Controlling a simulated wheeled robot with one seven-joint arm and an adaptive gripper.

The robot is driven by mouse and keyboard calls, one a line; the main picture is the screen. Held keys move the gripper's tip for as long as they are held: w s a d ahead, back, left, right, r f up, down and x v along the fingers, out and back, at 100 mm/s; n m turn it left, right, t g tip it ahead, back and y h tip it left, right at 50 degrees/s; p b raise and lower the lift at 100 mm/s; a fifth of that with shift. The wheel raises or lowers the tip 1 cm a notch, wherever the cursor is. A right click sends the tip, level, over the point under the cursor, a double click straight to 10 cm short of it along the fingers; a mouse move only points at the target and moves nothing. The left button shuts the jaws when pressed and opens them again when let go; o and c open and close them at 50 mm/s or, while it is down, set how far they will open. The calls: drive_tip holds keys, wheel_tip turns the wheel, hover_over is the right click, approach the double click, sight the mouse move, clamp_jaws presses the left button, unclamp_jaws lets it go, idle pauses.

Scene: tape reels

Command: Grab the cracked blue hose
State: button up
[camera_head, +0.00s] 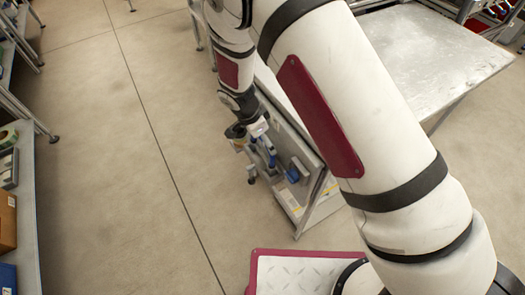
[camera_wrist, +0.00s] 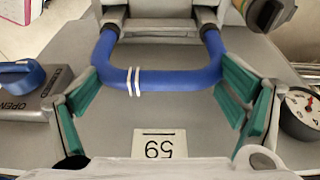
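The blue hose (camera_wrist: 175,78) is a U-shaped tube in the wrist view, its two ends running into dark fittings on a grey panel. Two thin white bands circle it left of its middle; I cannot make out a crack. My gripper (camera_wrist: 165,85) is open, with a green-padded finger near each bend of the hose. Nothing is clamped between the fingers. Whether a pad touches the hose is unclear. In the head view my gripper is small, close to the panel's side, and the hose is hard to tell apart.
A valve box with a blue handle marked OPEN (camera_wrist: 22,78) sits left of the hose. A round gauge (camera_wrist: 303,108) is at the right. A label reading 59 (camera_wrist: 159,144) is on the panel (camera_wrist: 115,130). A metal-topped table (camera_head: 430,50) stands at the right; the floor (camera_head: 110,150) at left is clear.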

drive_tip(key=c, duration=1)
drive_tip(key=shift+o, duration=0.2)
drive_tip(key=shift+r, duration=0.1)
